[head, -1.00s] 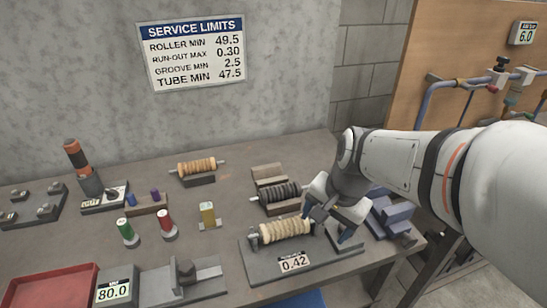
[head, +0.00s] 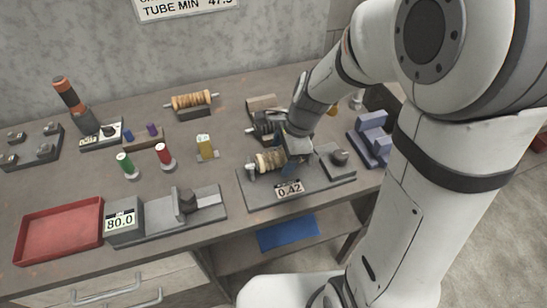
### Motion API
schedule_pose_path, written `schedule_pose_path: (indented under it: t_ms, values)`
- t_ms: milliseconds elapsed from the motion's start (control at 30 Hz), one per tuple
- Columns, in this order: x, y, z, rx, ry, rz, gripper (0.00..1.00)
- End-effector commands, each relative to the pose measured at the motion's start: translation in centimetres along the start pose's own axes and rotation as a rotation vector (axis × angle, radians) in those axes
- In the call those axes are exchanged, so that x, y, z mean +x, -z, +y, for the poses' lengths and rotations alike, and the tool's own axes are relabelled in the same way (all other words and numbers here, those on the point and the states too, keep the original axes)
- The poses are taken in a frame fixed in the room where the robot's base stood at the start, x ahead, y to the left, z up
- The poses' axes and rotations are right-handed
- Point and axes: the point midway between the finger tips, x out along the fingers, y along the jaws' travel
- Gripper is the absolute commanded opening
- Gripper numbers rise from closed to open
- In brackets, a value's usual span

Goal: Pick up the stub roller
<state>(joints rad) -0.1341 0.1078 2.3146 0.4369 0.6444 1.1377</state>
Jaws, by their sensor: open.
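Three grooved rollers show in the head view, and I cannot tell which is the stub roller. A pale tan roller (head: 268,162) lies in the grey fixture (head: 262,199) labelled 0.42, its right part hidden by my gripper. A dark roller (head: 262,124) sits on a rest just behind, partly covered by my arm. A brown-orange roller (head: 192,100) lies on its own rest at the back. My gripper (head: 292,167) is open, pointing down over the right part of the pale roller. Its fingertips are partly hidden, and I cannot tell whether they touch the roller.
A red tray (head: 60,231) and a gauge block reading 80.0 (head: 122,222) stand at the front left. Green (head: 126,165), red (head: 165,154) and yellow (head: 206,147) upright pieces stand mid-bench. Blue-grey blocks (head: 372,137) stand right of the fixture. A blue item lies on the shelf below.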

Motion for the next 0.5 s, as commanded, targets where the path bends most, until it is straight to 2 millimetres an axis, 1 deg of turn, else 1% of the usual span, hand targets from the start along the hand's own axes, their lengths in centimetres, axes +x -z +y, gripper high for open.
schedule_pose_path:
  t_ms: [33, 100, 300, 500]
  values:
    - [0.45, -0.01, 0.04, 0.000, -0.002, 0.000, 0.71]
    - [0.67, 0.01, 0.01, 0.000, 0.000, 0.001, 0.71]
    - [0.65, 0.03, -0.02, 0.000, 0.002, 0.001, 0.71]
    - [0.63, 0.05, -0.02, 0.000, 0.002, 0.001, 0.55]
